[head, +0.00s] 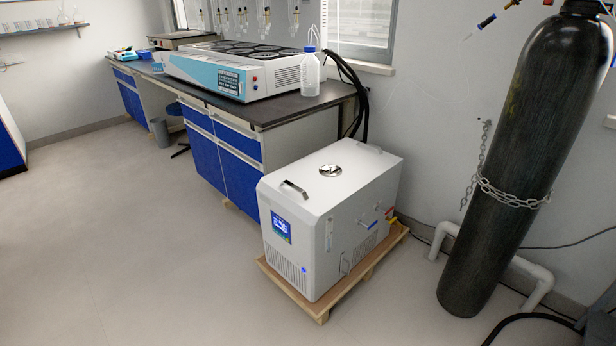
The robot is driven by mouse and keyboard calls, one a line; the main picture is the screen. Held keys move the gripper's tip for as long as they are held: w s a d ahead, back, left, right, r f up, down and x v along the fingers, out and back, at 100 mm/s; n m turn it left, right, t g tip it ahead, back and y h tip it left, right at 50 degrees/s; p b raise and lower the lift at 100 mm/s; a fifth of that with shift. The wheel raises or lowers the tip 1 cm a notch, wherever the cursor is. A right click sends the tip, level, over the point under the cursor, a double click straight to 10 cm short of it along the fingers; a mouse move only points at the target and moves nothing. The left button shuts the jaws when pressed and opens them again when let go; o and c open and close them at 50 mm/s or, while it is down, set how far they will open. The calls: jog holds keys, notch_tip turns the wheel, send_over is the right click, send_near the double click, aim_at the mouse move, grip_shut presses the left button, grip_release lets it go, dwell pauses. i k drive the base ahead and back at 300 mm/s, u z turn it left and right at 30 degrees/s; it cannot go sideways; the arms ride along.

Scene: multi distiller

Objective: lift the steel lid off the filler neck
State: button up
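A round steel lid (330,171) sits on the flat top of a white chiller-like box (345,195), near the middle of that top. The filler neck is hidden, apparently under the lid. The box has a handle (294,190) at its front left top edge, a small blue screen on its front and fittings on its right side. My gripper is not in this view.
The box stands on a wooden pallet (372,262). A tall dark gas cylinder (520,150), chained to the wall, stands to the right beside white pipes. Behind are a blue-fronted bench (225,150) and black hoses. The floor (130,230) at left is clear.

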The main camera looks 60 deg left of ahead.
aim_at(329, 171)
jog(key=u, duration=0.55)
jog(key=k, duration=0.7)
jog(key=u, duration=0.85)
jog(key=k, duration=0.55)
jog(key=u, duration=1)
jog(key=i, duration=1.45)
jog(key=z, duration=0.3)
jog(key=k, duration=1.25)
jog(key=z, duration=0.25)
jog(key=i, duration=0.8)
jog(key=z, duration=0.3)
